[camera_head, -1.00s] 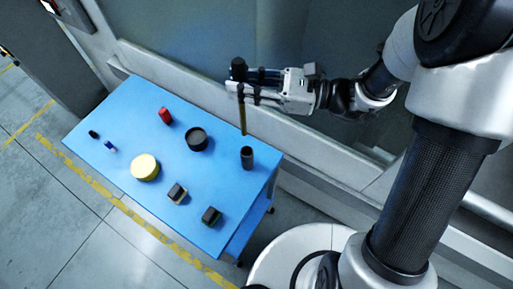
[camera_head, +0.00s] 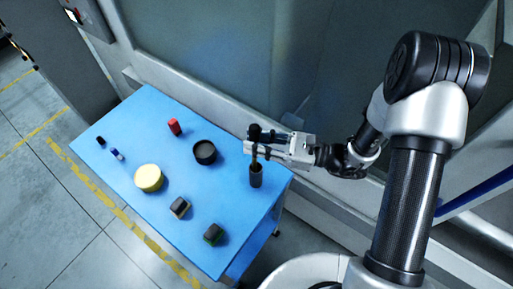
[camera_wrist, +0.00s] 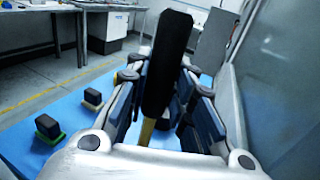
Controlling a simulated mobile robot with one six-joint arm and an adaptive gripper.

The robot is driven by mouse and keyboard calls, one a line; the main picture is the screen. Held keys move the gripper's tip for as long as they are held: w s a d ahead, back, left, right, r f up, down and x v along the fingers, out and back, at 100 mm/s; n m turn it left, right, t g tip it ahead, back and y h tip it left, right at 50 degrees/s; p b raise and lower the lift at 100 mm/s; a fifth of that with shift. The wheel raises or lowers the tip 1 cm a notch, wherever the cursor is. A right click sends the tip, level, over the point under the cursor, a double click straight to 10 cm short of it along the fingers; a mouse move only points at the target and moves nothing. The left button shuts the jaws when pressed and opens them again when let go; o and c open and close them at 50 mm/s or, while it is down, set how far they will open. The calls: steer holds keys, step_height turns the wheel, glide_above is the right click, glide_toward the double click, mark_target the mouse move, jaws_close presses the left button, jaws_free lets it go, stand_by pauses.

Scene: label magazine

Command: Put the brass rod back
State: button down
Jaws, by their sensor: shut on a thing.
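The brass rod (camera_head: 254,158) has a thick black handle (camera_head: 254,132) at its top. My gripper (camera_head: 256,146) is shut on the rod just below the handle and holds it about upright over the right end of the blue table. A dark upright tube (camera_head: 256,177) stands on the table directly below. The rod's lower part appears to be inside the tube; its tip is hidden. In the wrist view the black handle (camera_wrist: 167,65) rises between the fingers, with a short piece of brass rod (camera_wrist: 147,131) below it.
The blue table (camera_head: 125,125) also carries a black round cup (camera_head: 205,152), a red block (camera_head: 174,127), a yellow disc (camera_head: 149,178), two dark blocks (camera_head: 180,208) (camera_head: 213,235) and small blue and black pieces. A glass wall stands behind the table.

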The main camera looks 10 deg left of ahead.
step_height(320, 180, down, 3)
steer(key=shift+w+r, duration=0.1)
steer(key=c, duration=1.4)
jaws_free()
steer(key=d, duration=1.2)
steer(key=shift+p, duration=0.35)
